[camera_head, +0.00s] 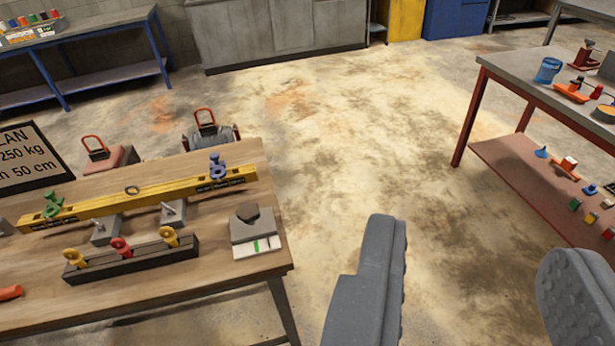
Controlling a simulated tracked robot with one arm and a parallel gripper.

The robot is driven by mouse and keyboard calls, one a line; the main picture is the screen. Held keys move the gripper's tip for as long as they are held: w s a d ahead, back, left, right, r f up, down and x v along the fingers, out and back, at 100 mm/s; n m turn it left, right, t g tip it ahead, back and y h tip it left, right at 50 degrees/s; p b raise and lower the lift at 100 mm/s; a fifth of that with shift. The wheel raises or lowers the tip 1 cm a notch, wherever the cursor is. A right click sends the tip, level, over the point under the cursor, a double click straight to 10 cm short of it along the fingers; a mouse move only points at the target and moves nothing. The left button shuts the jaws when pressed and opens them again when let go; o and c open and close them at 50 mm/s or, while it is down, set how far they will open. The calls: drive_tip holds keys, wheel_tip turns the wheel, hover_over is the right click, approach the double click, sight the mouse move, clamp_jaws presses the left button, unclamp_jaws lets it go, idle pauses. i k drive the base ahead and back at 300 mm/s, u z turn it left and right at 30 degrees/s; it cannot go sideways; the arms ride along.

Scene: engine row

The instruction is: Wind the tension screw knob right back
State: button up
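My gripper (472,250) is open and empty, its two grey fingers wide apart over bare floor between two tables. No part clearly shows itself as the tension screw knob. On the left wooden table (200,290), a dark faceted piece (248,212) sits on a grey block (252,229) near the right edge. A dark bar (135,262) at the front of that table carries a red knob-like piece (121,246) between two yellow ones. My gripper is to the right of this table, touching nothing.
A yellow beam (150,197) with green and blue clamp-like pieces lies across the left table. A sign (28,158) stands at the left. A red-legged bench (545,85) with small items is at right. Grey cabinets (275,30) line the back. The floor between is clear.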

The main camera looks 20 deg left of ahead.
sight(248, 213)
drive_tip(key=u, duration=0.25)
drive_tip(key=i, duration=1.35)
drive_tip(key=u, duration=0.8)
